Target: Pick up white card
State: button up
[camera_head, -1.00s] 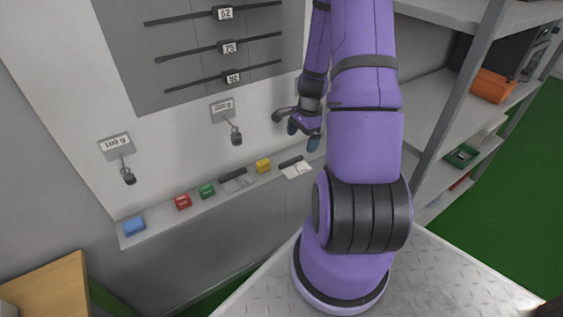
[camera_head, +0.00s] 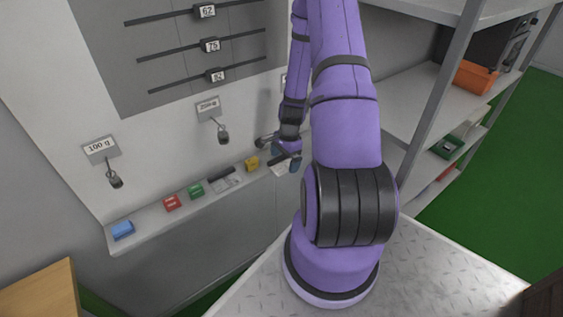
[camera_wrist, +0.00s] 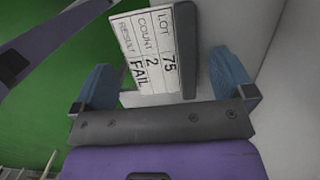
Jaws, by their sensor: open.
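The white card (camera_wrist: 148,48) fills the upper middle of the wrist view and reads LOT 75, COUNT 2, RESULT FAIL. A dark bar (camera_wrist: 188,50) runs along its right side. My gripper (camera_wrist: 163,76) is open, with blue fingertips to the left and right of the card's near end. Nothing is held. In the head view my gripper (camera_head: 283,153) is at the right end of the wall ledge and hides part of the white card (camera_head: 279,169).
A metal shelf rack (camera_head: 430,100) stands at the right.

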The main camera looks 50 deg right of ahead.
jog(key=shift+f, duration=0.25)
jog(key=shift+c, duration=0.5)
jog(key=c, duration=0.8)
jog(key=shift+r, duration=0.15)
